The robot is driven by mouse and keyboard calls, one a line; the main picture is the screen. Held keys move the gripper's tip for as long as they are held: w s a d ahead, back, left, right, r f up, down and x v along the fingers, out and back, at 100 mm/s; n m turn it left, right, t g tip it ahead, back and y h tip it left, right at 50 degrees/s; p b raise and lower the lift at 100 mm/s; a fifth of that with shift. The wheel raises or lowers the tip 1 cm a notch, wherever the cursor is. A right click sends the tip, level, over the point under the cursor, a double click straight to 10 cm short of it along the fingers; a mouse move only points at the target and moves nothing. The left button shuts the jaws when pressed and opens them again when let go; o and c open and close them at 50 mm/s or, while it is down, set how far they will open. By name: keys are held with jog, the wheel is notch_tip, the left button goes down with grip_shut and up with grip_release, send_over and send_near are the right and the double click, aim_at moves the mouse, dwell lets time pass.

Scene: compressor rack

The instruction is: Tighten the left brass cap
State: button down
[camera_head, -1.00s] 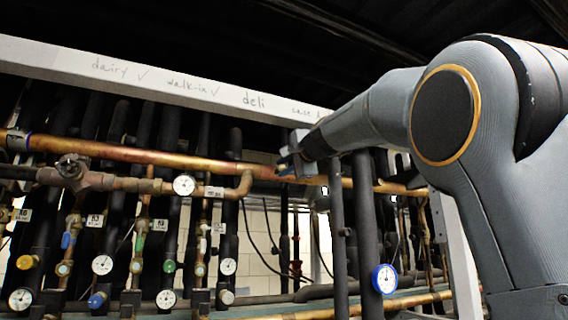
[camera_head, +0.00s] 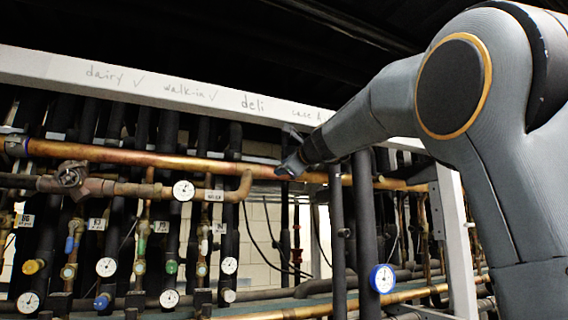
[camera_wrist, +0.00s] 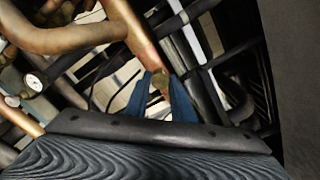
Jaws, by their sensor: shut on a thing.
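A small brass cap (camera_wrist: 159,82) sits between the two blue fingers of my gripper (camera_wrist: 160,92) in the wrist view, beside the copper pipe. The fingers are shut on it, one on each side. In the head view my gripper (camera_head: 290,165) is at the long horizontal copper pipe (camera_head: 215,165), right of the pipe's downturned elbow. The cap is too small and too covered to make out there. I cannot tell how far it is screwed on.
A white beam (camera_head: 170,92) with handwritten labels runs above the pipes. Black insulated pipes (camera_head: 363,220) stand close to my arm, and a blue-rimmed gauge (camera_head: 382,278) hangs on one. Several gauges and valves fill the left side. A grey upright post (camera_head: 456,240) stands at right.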

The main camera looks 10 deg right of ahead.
jog(key=shift+m, duration=0.5)
jog(key=shift+f+p, duration=0.1)
jog(key=shift+p, duration=0.2)
jog(key=c, duration=1.5)
grip_release()
jog(key=shift+s+d+b, duration=0.25)
jog(key=shift+s+b, duration=0.3)
jog(key=shift+s, duration=0.75)
jog(key=shift+s+d+b, duration=0.25)
jog(key=shift+s+b, duration=0.25)
jog(key=shift+s, duration=0.75)
jog(key=shift+s+d+b, duration=0.25)
jog(key=shift+s+b, duration=0.3)
jog(key=shift+s, duration=0.75)
